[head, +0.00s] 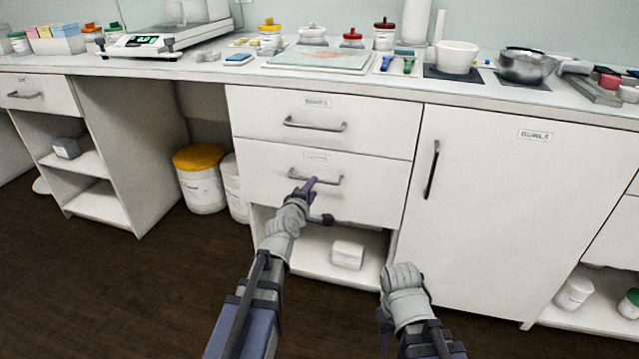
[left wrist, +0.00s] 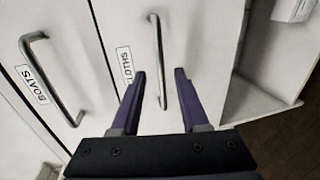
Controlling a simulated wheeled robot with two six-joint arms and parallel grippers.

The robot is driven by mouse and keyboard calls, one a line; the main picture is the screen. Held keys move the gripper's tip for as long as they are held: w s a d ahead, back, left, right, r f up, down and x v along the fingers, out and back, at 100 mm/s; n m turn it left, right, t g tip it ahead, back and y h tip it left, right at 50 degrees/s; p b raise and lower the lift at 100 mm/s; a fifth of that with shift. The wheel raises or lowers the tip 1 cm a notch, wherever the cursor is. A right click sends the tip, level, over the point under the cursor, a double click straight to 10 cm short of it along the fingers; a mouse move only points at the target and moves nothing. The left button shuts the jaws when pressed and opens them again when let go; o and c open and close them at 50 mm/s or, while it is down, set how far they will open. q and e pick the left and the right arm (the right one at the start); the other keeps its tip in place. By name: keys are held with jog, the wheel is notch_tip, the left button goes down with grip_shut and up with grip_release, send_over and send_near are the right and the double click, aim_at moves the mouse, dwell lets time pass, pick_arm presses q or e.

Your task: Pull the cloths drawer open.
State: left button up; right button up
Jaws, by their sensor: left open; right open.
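The cloths drawer (head: 260,178) is the lower of two white drawers in the middle cabinet, and its front looks flush and closed. Its grey bar handle (head: 327,180) also shows in the left wrist view (left wrist: 157,55), beside a partly covered label (left wrist: 125,66). My left gripper (head: 309,185) is at this handle, open. In the left wrist view its two purple fingers (left wrist: 160,75) lie on either side of the bar; I cannot tell whether they touch it. My right gripper (head: 384,335) is open, low in front of the cabinet and away from the drawer.
The boats drawer (head: 265,112) with its own handle (head: 315,125) is just above, closed. An open shelf with a white box (head: 347,254) lies below. The bowls door (head: 500,200) is at the right. Scale, jars and bowls stand on the worktop. The dark floor in front is clear.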

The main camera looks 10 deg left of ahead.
aim_at(319, 181)
pick_arm(q)
jog(key=b+x, duration=0.1)
jog(key=x, duration=0.6)
jog(key=shift+s, duration=0.1)
grip_shut()
dwell(1.2)
